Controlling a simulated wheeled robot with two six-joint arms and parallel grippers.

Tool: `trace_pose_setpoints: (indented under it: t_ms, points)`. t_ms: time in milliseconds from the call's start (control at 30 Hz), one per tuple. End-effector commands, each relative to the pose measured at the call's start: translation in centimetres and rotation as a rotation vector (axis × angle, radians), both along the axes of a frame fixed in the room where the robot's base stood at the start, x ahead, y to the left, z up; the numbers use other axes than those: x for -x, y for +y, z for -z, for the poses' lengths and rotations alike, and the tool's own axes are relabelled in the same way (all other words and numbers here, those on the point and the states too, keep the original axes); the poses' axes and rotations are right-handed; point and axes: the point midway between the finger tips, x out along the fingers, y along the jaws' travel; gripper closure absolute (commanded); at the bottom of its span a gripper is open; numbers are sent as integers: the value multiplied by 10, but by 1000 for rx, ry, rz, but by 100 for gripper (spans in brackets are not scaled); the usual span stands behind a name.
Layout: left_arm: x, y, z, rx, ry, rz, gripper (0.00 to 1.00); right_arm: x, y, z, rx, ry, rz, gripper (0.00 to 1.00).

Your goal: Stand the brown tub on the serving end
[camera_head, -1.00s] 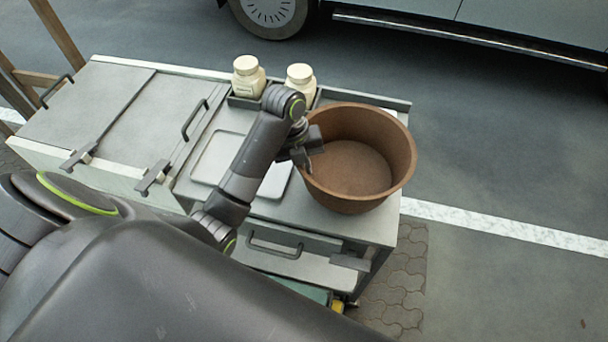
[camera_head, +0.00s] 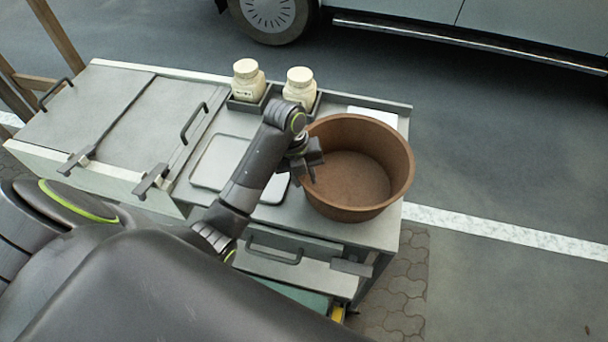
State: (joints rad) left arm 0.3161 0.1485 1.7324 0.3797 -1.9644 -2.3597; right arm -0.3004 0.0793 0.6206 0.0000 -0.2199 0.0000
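The brown tub (camera_head: 385,197) is a wide, round, open and empty vessel at the right end of the grey cart top (camera_head: 296,222). It looks upright; whether its base touches the top is hidden. My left gripper (camera_head: 309,172) is at the tub's left rim and appears shut on its wall, though the fingertips are partly hidden. My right gripper is not in view.
Two cream jars (camera_head: 246,82) (camera_head: 299,88) stand in a dark holder at the back edge. A pale tray (camera_head: 212,165) lies left of the tub, partly under my arm. A white patch (camera_head: 373,116) shows behind the tub. Lids with handles (camera_head: 105,115) cover the cart's left.

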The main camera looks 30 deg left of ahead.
Motion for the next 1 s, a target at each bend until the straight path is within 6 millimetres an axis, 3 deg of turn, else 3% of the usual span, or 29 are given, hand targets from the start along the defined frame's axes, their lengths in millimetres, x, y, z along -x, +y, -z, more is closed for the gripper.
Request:
trace_pose_setpoints:
  t_ms: [233,700,1000]
  points:
    - [0,6,-33,-2,-3,0,74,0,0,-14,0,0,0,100]
    - [3,17,-95,-1,-1,0,74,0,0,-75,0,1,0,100]
    - [5,23,-118,-1,-1,-1,74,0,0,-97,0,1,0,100]
